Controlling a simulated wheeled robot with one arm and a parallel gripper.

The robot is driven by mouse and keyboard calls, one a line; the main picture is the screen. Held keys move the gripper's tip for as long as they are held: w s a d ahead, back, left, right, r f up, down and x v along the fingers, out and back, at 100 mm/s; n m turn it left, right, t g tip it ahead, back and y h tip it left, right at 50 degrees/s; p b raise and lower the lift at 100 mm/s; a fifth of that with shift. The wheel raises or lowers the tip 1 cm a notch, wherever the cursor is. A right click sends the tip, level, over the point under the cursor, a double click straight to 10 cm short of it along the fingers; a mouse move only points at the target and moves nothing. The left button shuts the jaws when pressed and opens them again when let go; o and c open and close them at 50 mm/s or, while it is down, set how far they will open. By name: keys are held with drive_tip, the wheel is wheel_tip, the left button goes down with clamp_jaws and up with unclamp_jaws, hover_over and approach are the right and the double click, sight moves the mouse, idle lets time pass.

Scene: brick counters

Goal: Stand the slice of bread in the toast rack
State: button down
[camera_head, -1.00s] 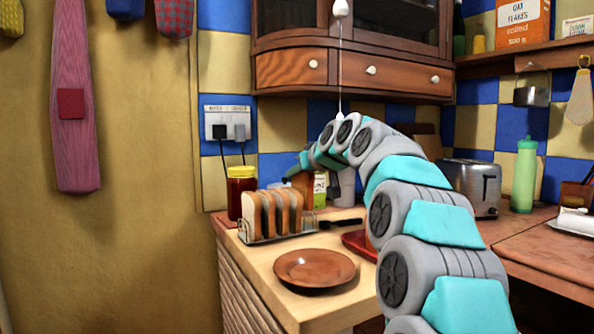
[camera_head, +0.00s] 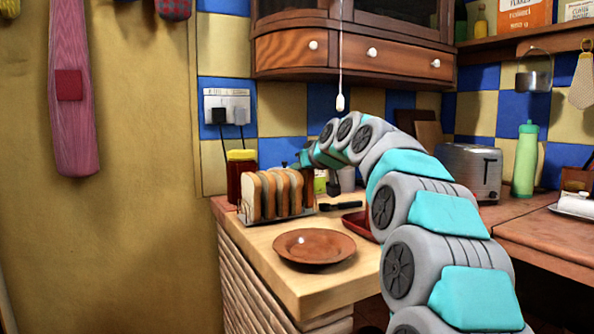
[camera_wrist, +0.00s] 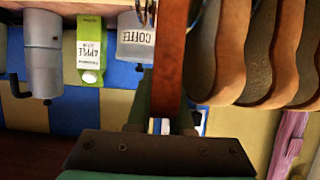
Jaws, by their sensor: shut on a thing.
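My gripper (camera_wrist: 163,114) is shut on a brown-crusted slice of bread (camera_wrist: 170,55), seen edge-on in the wrist view. Several other slices (camera_wrist: 218,55) stand beside it on the right, the nearest very close; I cannot tell whether they touch. In the head view the toast rack (camera_head: 282,219) stands on the wooden counter with several slices upright in it. My gripper (camera_head: 304,164) is at the right end of that row. The held slice is hard to tell from the racked ones there, and whether its lower edge is in a slot is hidden.
A yellow-lidded jar (camera_head: 241,172) stands behind the rack's left end. A brown plate (camera_head: 314,246) lies in front. A green carton (camera_wrist: 90,50) and a coffee canister (camera_wrist: 135,40) are behind my gripper. A dark-handled utensil (camera_head: 340,206) and a red tray (camera_head: 358,225) lie to the right.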

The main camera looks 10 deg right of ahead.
sight(312, 172)
drive_tip(key=c, duration=0.7)
unclamp_jaws()
drive_tip(key=shift+c, duration=0.2)
drive_tip(key=shift+s+r, duration=0.1)
drive_tip(key=shift+s, duration=0.05)
drive_tip(key=v, duration=0.7)
drive_tip(key=shift+s+d+r+b, duration=0.1)
drive_tip(key=shift+s+b, duration=0.15)
drive_tip(key=shift+b, duration=0.1)
